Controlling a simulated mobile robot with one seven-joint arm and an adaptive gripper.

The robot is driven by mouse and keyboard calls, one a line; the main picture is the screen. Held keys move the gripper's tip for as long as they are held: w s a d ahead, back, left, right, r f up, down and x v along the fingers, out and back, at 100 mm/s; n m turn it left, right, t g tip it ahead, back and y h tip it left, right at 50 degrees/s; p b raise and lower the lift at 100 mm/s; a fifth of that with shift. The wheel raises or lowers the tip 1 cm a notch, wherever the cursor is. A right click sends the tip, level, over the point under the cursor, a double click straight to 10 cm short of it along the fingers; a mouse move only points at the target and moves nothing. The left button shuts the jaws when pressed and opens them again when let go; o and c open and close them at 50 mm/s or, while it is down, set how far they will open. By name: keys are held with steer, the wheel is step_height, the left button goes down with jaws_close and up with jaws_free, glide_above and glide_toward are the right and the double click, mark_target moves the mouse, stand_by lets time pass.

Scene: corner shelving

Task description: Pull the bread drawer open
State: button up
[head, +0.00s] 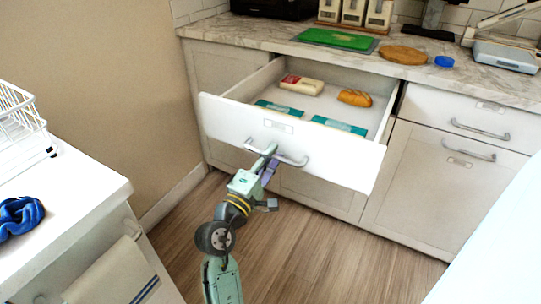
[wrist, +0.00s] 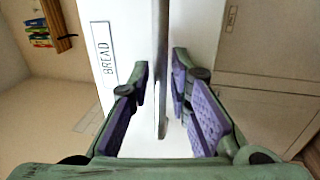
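The bread drawer (head: 222,115) is a white drawer pulled well out of the counter, with its inside showing in the head view. Its front also shows in the wrist view (wrist: 125,30) with a "BREAD" label (wrist: 104,56). Its grey bar handle (head: 292,161) runs between my fingers in the wrist view (wrist: 161,60). My gripper (head: 270,160) is at the left part of the handle. In the wrist view my gripper (wrist: 161,85) has its purple-padded fingers apart on either side of the bar, with narrow gaps showing. Contact deeper in is unclear.
The drawer holds a bread loaf (head: 355,98), a red-and-white pack (head: 302,85) and teal packs (head: 340,125). A closed drawer (head: 455,110) is at right. A white counter (head: 75,200) with a towel stands at left. Wooden floor (head: 310,245) is clear in front.

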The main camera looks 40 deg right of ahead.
steer(key=v, duration=1.1)
steer(key=shift+s+a, duration=0.2)
steer(key=shift+a, duration=0.15)
